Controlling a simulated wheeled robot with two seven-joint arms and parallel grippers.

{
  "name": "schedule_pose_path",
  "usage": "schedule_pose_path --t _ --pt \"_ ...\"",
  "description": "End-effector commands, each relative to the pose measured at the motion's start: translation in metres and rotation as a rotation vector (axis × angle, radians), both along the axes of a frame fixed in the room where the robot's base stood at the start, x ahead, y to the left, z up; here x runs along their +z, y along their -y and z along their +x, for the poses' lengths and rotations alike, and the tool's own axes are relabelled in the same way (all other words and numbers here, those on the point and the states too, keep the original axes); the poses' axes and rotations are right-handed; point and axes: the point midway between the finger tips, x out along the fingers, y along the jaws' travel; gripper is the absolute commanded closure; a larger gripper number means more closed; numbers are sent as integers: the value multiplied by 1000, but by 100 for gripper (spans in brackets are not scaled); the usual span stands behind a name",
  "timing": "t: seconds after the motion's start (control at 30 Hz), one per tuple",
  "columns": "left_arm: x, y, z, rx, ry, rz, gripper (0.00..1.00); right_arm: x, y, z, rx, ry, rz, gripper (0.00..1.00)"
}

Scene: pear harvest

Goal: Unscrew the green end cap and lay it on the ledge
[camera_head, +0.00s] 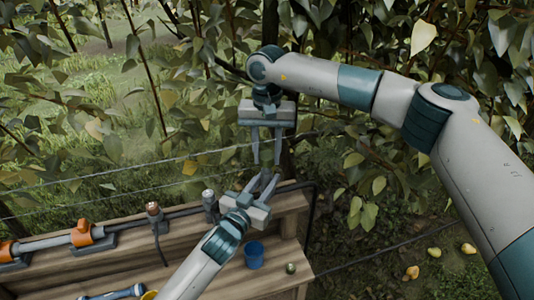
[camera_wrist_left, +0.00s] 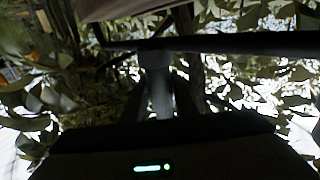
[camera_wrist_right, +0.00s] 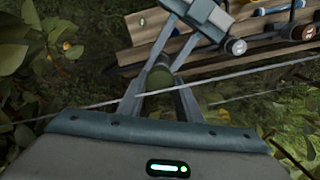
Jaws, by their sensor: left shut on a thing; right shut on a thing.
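My right gripper (camera_head: 266,161) comes down from above the bench and is shut on a round dark green piece, apparently the green end cap (camera_wrist_right: 160,79), seen between its fingers in the right wrist view. In the head view the cap cannot be made out. My left gripper (camera_head: 267,176) reaches up from below, its fingertips close under the right ones. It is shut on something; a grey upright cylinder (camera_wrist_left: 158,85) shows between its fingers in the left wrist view. Whether the cap touches that part I cannot tell. The wooden ledge (camera_head: 190,279) lies below.
A grey pipe (camera_head: 48,242) in orange clamps (camera_head: 82,234) runs along the bench's back. A blue cup (camera_head: 254,254) and a small round green thing (camera_head: 291,268) stand on the ledge's right. A thin wire crosses behind the grippers. Leafy branches surround; yellow pears (camera_head: 434,252) lie on the ground.

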Motion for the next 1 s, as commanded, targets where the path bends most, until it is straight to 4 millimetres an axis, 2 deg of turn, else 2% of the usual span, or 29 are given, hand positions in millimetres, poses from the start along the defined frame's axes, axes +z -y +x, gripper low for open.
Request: schedule_pose_path --t 0.17,0.5,0.77,0.8,0.87,1.0 --pt "-3 0 -1 -1 -5 1 100 8 0 0 0 1 0 95" --pt "-3 0 -1 -1 -5 1 100 38 0 0 0 0 0 95" --pt "-3 0 -1 -1 -5 1 100 40 0 0 0 0 0 95" --pt "-3 0 -1 -1 -5 1 67 40 0 0 0 0 0 95" --pt "-2 0 -1 -1 -4 1 52 40 0 0 0 0 0 95" --pt "-1 0 0 0 -2 1 52 40 0 0 0 0 0 95"
